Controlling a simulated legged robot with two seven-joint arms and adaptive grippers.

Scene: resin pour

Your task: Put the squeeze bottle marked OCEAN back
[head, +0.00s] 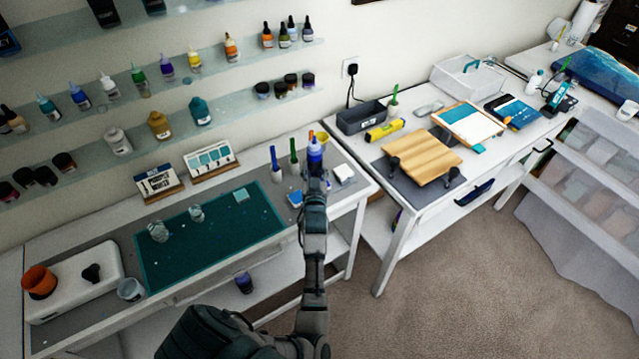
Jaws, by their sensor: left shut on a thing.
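A blue squeeze bottle (315,154) stands upright at the tip of my left gripper (315,170), over the right end of the left table. My left gripper is shut on it and hides its lower part. I cannot read its label, so I cannot tell whether it says OCEAN. My left arm reaches up from the bottom middle of the head view. My right gripper is out of view.
Wall shelves (135,97) at the upper left hold rows of bottles and jars, with gaps between some. The left table carries a green mat (215,232) with clear cups and two card stands (210,160). Brush holders (277,172) stand left of the gripper. A wooden board (424,158) lies on the right table.

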